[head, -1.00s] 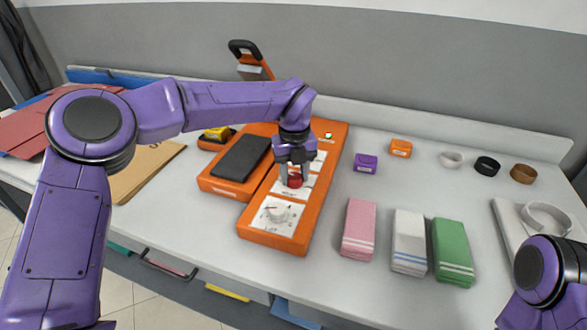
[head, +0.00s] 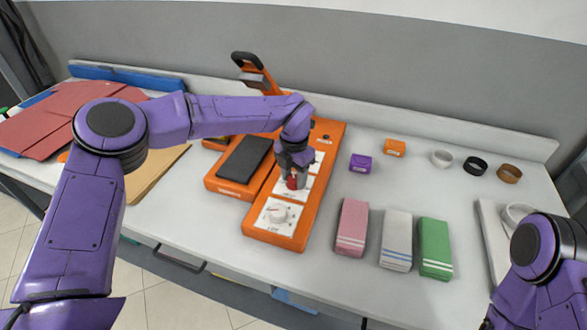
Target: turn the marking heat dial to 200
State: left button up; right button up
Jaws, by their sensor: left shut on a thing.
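The orange control panel (head: 311,217) lies on the table and carries white plates with dials. A red dial (head: 291,184) sits on its middle plate, mostly covered by my left gripper (head: 294,177). That gripper points down and is shut on the red dial. A white dial (head: 278,213) on the near plate is free and in plain view. The plate lettering is too small to read, so I cannot tell which dial is the marking heat one or its setting. My right gripper is out of view; only part of that arm shows at the lower right.
A black-topped orange press (head: 241,160) stands left of the panel, with a raised black handle (head: 246,61) behind. Pink (head: 352,227), white (head: 396,240) and green (head: 434,248) folded cloths lie to the right. Purple (head: 360,162) and orange (head: 395,147) blocks lie farther back.

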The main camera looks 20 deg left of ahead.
aim_at(294, 178)
pick_arm(q)
jog(key=m+p, duration=0.1)
jog(key=m, duration=0.1)
jog(key=m+p, duration=0.2)
jog(key=m, duration=0.1)
jog(key=shift+r+m, duration=0.2)
jog(key=shift+m, duration=0.1)
jog(key=m+p, duration=0.2)
jog(key=m, duration=0.2)
jog(key=shift+m, duration=0.4)
jog(key=shift+f+m+p, duration=0.1)
jog(key=shift+m+p, duration=0.2)
jog(key=shift+p, duration=0.05)
jog(key=o, duration=1.1)
jog(key=shift+c, duration=0.2)
jog(key=shift+r, duration=0.3)
notch_tip(294, 178, up, 10)
jog(key=b, duration=0.3)
